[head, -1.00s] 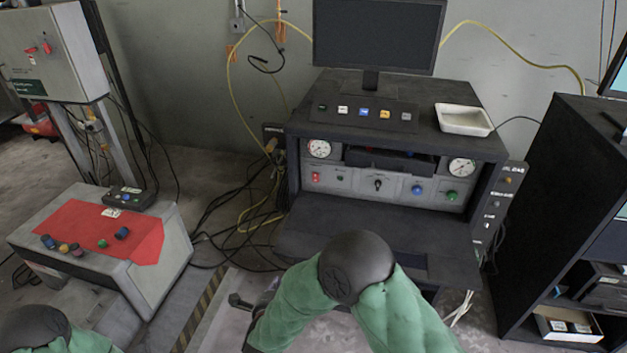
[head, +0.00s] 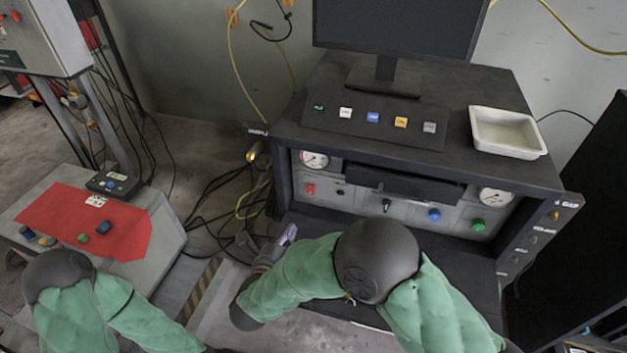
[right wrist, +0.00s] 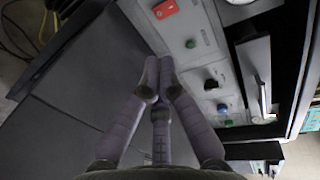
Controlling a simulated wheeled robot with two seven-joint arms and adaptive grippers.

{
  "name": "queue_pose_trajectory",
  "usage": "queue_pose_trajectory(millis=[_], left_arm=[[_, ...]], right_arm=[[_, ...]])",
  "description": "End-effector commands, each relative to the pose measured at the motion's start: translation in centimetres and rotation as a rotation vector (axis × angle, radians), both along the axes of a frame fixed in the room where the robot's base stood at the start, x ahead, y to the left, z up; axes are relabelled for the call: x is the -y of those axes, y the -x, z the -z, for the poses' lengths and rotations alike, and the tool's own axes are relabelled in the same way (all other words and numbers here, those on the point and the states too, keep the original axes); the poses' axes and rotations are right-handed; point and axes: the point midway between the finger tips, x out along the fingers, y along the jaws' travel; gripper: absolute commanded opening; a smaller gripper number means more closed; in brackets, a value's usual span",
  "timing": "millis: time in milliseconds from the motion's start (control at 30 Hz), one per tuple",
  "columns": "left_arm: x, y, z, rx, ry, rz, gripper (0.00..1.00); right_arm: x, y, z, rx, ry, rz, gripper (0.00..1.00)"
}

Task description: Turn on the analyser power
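The analyser cabinet is a dark console (head: 430,85) with a grey front panel (head: 358,203). The panel carries a red switch (head: 310,189), a small dark green button (head: 340,192), a black toggle (head: 386,205), a blue button (head: 434,215) and a green button (head: 478,225). My right gripper (head: 289,235) is in front of and below the panel's left end. In the right wrist view its fingertips (right wrist: 159,68) are together with nothing between them, apart from the red switch (right wrist: 165,8) and green button (right wrist: 190,43). My left gripper is out of view.
A dark shelf (head: 400,262) juts out below the panel. A monitor (head: 395,25), a row of coloured buttons (head: 373,117) and a white tray (head: 507,133) are on top. A grey box with a red top (head: 130,240) stands left. Cables hang between them.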

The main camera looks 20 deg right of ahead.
Motion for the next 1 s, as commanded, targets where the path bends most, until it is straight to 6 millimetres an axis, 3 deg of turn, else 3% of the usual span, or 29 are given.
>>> queue_pose_trajectory(millis=[567,1000], left_arm=[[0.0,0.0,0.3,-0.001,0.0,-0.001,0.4],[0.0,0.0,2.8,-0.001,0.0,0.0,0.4]], right_arm=[[0.5,-0.7,0.3,-0.001,-0.001,0.0,0.0],[4.7,-6.8,1.8,0.0,0.001,0.004,0.0]])
